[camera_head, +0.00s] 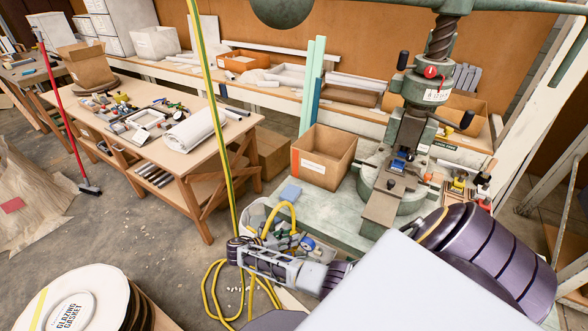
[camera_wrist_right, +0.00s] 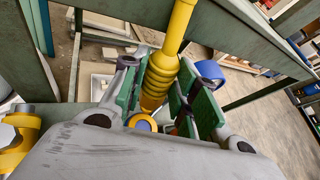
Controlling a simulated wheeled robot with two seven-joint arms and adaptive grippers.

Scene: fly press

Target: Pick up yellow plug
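The yellow plug (camera_wrist_right: 160,78) has a ribbed neck and shows in the right wrist view. It lies between the green finger pads of my right gripper (camera_wrist_right: 163,100) and fills the gap between them. A yellow cable runs up from it, out of the top of the view. In the head view my right gripper (camera_head: 240,250) is at lower middle, by the foot of a tall yellow-green line. It is too small there to show the plug clearly. The plug's front end is partly hidden behind the gripper body. My left gripper is not in view.
A grey bin (camera_head: 256,219) with a yellow hose stands just behind my gripper. A yellow cable (camera_head: 212,285) lies coiled on the floor. The fly press (camera_head: 405,160) and an open cardboard box (camera_head: 323,160) stand at right. A wooden workbench (camera_head: 190,145) is at left.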

